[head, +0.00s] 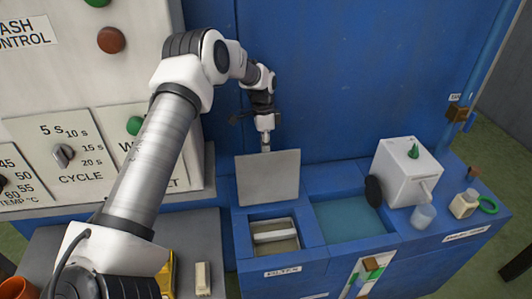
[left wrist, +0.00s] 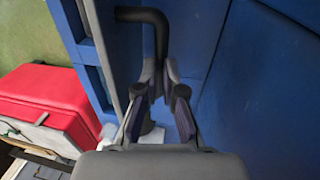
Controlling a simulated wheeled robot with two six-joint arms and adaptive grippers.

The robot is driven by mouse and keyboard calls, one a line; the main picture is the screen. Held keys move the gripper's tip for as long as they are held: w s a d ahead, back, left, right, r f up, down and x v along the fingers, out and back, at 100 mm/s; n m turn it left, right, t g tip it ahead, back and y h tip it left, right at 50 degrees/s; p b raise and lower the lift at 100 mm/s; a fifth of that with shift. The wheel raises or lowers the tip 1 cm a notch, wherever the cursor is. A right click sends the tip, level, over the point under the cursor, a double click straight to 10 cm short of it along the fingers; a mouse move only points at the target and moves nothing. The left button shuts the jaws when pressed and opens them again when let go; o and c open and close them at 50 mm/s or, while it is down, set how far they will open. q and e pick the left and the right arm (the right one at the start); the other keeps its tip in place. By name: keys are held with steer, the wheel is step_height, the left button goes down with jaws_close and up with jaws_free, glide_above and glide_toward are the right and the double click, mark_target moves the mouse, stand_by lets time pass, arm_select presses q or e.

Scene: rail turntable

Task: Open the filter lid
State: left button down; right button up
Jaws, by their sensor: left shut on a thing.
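The filter lid (head: 268,178) is a grey plate standing raised at the back edge of the filter opening (head: 275,236) in the head view. A white block lies inside the opening, above a label reading FILTER. My left gripper (head: 266,138) is at the top edge of the lid. In the left wrist view my left gripper (left wrist: 162,92) is shut on a black bent handle (left wrist: 148,16). A grey plate edge, likely the lid, runs beside the handle there. The handle is hidden in the head view. My right gripper is not in view.
A basin of blue-green liquid (head: 350,218) is right of the filter. A white box (head: 405,172), a cup (head: 423,216) and a small jar (head: 464,205) stand further right. A blue wall (head: 340,80) rises behind. A red box (left wrist: 45,100) shows in the left wrist view.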

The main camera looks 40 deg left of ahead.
arm_select(q)
steer(key=shift+s+d+f+g, duration=0.15)
steer(key=shift+s+f, duration=0.15)
steer(key=shift+f, duration=0.3)
steer(key=shift+s+a+f+g, duration=0.15)
steer(key=shift+s+f, duration=0.1)
steer(key=shift+f, duration=0.3)
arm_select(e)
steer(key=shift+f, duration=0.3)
arm_select(q)
steer(key=shift+d, duration=0.15)
steer(key=c, duration=1.2)
jaws_free()
steer(key=shift+w+r, duration=0.1)
steer(key=shift+w, duration=0.5)
step_height(320, 180, up, 9)
steer(key=shift+r, duration=0.2)
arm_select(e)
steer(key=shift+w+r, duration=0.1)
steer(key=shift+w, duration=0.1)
arm_select(q)
steer(key=shift+w+f, duration=0.15)
